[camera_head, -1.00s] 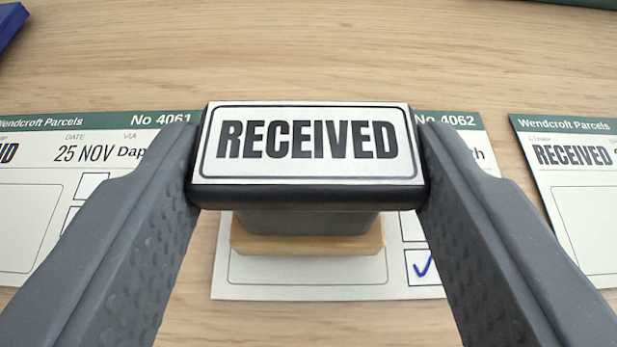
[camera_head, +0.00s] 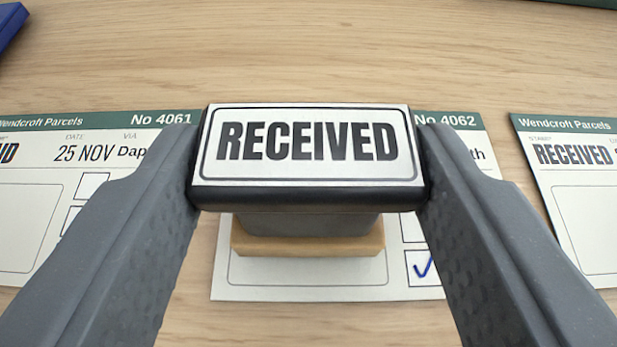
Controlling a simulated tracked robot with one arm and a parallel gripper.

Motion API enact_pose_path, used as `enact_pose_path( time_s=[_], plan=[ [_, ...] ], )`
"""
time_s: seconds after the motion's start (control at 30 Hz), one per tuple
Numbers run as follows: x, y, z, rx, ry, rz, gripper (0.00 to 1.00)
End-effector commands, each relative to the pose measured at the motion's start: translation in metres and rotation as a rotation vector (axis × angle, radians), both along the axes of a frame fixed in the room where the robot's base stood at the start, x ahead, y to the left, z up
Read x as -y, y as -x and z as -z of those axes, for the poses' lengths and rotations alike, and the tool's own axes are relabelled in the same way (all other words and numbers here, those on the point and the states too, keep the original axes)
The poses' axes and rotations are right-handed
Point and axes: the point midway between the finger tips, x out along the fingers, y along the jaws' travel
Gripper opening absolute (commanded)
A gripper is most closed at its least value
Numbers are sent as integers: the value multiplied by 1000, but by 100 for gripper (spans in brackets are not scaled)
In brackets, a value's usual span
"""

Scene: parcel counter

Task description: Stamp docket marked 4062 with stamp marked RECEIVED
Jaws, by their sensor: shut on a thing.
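The stamp marked RECEIVED (camera_head: 307,146) is in the middle of the view, its label facing me. My gripper (camera_head: 309,165) is shut on the stamp's dark top, one finger on each side. The stamp's tan lower block is over the docket marked 4062 (camera_head: 300,285), in its lower boxed part. I cannot tell whether the block touches the paper. The stamp and fingers hide most of that docket; its number, a blue tick at lower right and its bottom edge show.
The docket marked 4061 (camera_head: 30,225) lies to the left, partly behind a finger. Another docket (camera_head: 590,215), with RECEIVED printed on it, lies to the right. A blue thing (camera_head: 10,22) is at the top left corner.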

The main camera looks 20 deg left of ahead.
Motion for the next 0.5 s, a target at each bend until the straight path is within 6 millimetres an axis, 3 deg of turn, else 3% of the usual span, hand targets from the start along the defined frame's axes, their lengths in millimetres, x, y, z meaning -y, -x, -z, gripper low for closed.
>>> enact_pose_path(
  time_s=[0.5],
  plan=[
    [0,-1,-40,6,-2,1,0]
  ],
)
